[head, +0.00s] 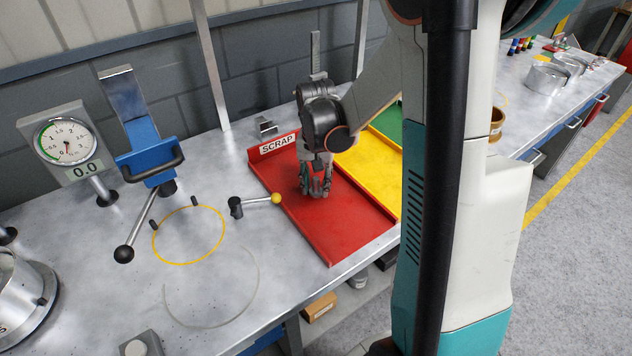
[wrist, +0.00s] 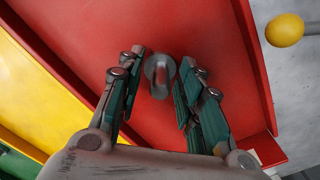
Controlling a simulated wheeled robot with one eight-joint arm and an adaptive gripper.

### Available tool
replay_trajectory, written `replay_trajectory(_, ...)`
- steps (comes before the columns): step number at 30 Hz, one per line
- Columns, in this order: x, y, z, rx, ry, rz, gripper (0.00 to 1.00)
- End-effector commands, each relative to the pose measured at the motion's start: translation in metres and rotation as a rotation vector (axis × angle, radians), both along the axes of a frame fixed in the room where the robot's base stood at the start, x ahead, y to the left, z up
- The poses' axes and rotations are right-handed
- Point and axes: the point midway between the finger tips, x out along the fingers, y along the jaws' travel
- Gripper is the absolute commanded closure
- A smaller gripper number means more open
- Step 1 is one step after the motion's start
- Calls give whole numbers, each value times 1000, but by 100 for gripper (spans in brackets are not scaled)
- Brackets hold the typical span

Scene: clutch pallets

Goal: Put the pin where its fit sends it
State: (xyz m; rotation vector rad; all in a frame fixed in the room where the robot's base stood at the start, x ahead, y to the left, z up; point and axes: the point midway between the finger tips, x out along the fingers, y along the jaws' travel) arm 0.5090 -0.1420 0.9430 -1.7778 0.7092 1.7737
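The pin (wrist: 160,76) is a small grey metal piece with a rounded head, seen in the wrist view over the floor of the red SCRAP tray (head: 345,230). My gripper (head: 316,192) is low over the back part of that tray, pointing down. In the wrist view its fingers (wrist: 160,68) stand apart on either side of the pin, with narrow gaps showing, so it looks open. Whether the pin touches the tray floor is hard to tell.
A yellow tray (head: 370,165) and a green tray (head: 388,122) lie right of the red one.

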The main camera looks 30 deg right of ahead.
Motion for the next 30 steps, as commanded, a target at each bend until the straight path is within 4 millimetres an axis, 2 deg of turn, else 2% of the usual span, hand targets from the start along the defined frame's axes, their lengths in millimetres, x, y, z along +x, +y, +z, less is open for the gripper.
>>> replay_trajectory(7,0,0,1,0,0,0,66)
replay_trajectory(11,0,0,10,0,0,0,66)
replay_trajectory(24,-1,0,96,0,0,0,66)
replay_trajectory(30,0,0,118,0,0,0,66)
